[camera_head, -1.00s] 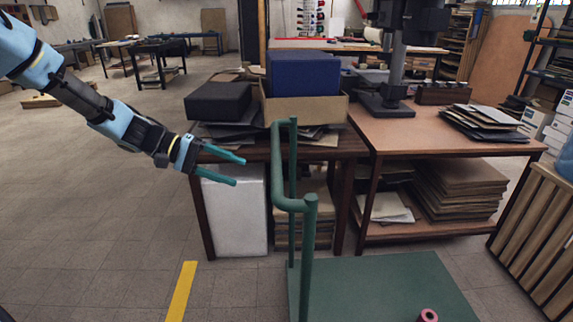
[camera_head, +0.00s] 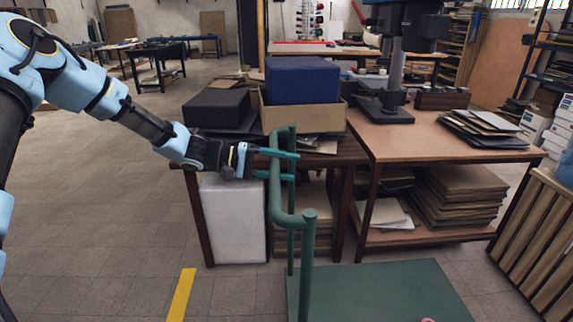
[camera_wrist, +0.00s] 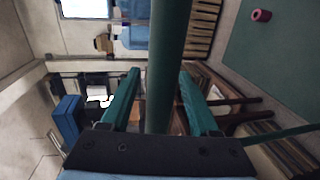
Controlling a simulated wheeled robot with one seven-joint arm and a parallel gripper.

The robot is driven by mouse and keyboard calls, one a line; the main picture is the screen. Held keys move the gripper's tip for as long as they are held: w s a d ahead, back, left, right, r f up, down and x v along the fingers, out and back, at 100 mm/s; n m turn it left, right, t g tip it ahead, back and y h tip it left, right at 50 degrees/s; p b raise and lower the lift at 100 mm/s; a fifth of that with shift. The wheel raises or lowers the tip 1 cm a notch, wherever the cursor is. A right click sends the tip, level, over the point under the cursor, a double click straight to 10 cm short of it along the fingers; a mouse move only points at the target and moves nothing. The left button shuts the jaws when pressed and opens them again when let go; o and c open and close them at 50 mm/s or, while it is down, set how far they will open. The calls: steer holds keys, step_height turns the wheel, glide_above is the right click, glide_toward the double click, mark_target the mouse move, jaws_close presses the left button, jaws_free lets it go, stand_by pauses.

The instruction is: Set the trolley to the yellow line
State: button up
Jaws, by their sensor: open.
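The trolley has a flat green deck (camera_head: 385,290) and a green tube handle (camera_head: 276,185) rising at its left side. The yellow line (camera_head: 181,295) is on the floor to the left of the deck, with bare floor between them. My gripper (camera_head: 284,163) is at the upper part of the handle, its teal fingers open. In the wrist view the handle tube (camera_wrist: 166,70) runs between the two spread fingers (camera_wrist: 157,97), with a gap on each side. I cannot tell if a finger touches it.
Behind the trolley stand wooden tables (camera_head: 440,135) with boxes and stacked boards. A slatted wooden crate (camera_head: 540,235) stands to the right. A pink roll lies on the deck, shown in the wrist view (camera_wrist: 261,15). The floor at the left is clear.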

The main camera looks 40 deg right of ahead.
steer(key=shift+s+d, duration=0.1)
steer(key=shift+d, duration=0.05)
jaws_close()
stand_by(0.5)
steer(key=shift+f, duration=0.1)
stand_by(0.8)
